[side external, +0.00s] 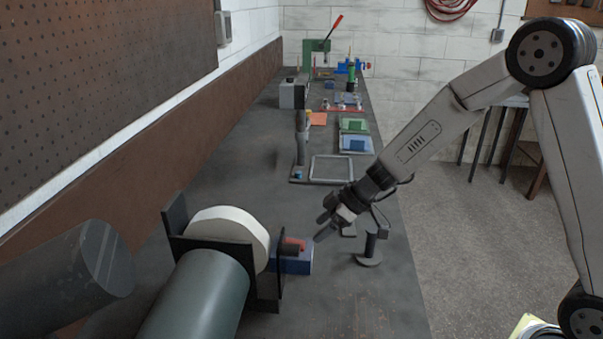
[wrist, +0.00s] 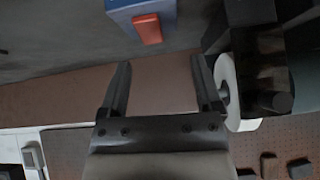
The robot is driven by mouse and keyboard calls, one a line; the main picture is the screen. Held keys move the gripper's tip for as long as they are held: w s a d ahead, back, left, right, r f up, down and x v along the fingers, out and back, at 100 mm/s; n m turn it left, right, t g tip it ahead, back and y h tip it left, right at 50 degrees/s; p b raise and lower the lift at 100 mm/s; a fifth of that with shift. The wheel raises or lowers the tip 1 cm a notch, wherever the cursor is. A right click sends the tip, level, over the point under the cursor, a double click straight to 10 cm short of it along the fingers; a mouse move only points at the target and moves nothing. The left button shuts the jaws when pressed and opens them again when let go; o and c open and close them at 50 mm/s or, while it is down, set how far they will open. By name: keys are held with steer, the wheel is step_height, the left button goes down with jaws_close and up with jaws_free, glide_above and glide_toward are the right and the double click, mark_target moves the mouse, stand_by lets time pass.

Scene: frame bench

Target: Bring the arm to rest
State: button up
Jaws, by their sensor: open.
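My gripper (side external: 325,226) is over the bench (side external: 359,285), to the right of a blue box with a red part on top (side external: 297,262). In the wrist view my gripper (wrist: 160,75) has its two fingers spread wide with nothing between them. The blue box (wrist: 138,14) with its red part (wrist: 148,29) shows beyond the fingertips in that view. Whether the gripper touches anything is hard to tell, but it looks apart from the box.
A dark stand holding a white roll (side external: 232,229) is left of the gripper. A small dark post on a round base (side external: 369,249) stands close on its right. A grey frame tray (side external: 331,169) and bins lie farther back. The bench's right front is clear.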

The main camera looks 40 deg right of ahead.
steer(key=s+d+m+g+h, duration=0.2)
steer(key=s+m, duration=0.6)
steer(key=s, duration=1)
steer(key=shift+s+d+g+h, duration=0.25)
steer(key=shift+d+g+h, duration=0.15)
steer(key=shift+d+h, duration=1.15)
